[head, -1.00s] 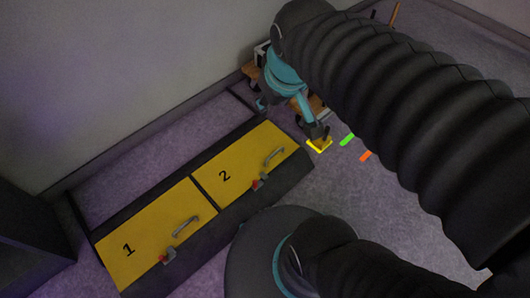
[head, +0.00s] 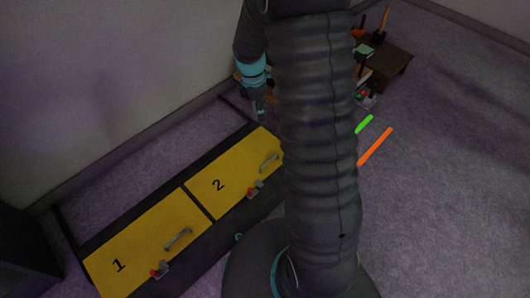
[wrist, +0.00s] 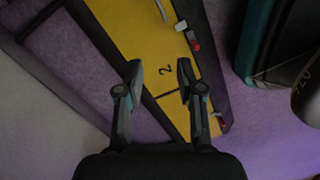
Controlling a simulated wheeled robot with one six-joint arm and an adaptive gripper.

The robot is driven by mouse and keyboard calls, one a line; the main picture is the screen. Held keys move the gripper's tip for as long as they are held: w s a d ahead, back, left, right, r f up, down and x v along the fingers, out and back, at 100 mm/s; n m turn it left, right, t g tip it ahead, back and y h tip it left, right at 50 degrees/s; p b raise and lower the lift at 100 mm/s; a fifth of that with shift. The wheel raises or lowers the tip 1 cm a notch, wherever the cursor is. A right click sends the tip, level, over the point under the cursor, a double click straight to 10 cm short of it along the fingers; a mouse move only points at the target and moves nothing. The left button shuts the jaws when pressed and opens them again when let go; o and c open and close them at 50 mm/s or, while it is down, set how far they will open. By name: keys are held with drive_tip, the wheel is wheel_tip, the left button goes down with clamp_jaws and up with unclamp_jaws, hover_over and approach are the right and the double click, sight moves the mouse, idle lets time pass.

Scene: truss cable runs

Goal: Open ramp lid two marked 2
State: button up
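Ramp lid two (head: 232,177) is a flat yellow panel marked 2 and lies shut in its dark ramp. It has a grey bar handle (head: 268,163) and a small red latch (head: 254,191) at its front edge. My arm covers its right end in the head view. The wrist view shows lid two (wrist: 140,35), its handle (wrist: 161,9) and its red latch (wrist: 195,45). My gripper (wrist: 160,77) is open and empty, its fingers apart above the ramp. In the head view the gripper (head: 259,107) is beyond the lid's far edge, partly hidden.
Lid one (head: 135,250), also shut, adjoins it at the left, with its own handle (head: 178,239) and red latch (head: 159,270). Green (head: 364,124) and orange (head: 375,146) strips lie on the floor. A low brown table (head: 388,62) with tools stands behind. A wall borders the left.

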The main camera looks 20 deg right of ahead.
wheel_tip(320, 180, down, 14)
drive_tip(key=w+d+n+g, duration=0.2)
drive_tip(key=n, duration=0.3)
drive_tip(key=b, duration=0.3)
hover_over(267, 157)
drive_tip(key=s+a, duration=0.2)
drive_tip(key=s, duration=0.2)
drive_tip(key=w+x, duration=0.1)
drive_tip(key=x, duration=0.8)
drive_tip(key=w+x, duration=0.1)
drive_tip(key=x, duration=0.3)
drive_tip(key=shift+w+a+f, duration=0.25)
drive_tip(key=shift+w+f, duration=0.05)
drive_tip(key=shift+f, duration=0.15)
drive_tip(key=shift+c, duration=0.2)
clamp_jaws()
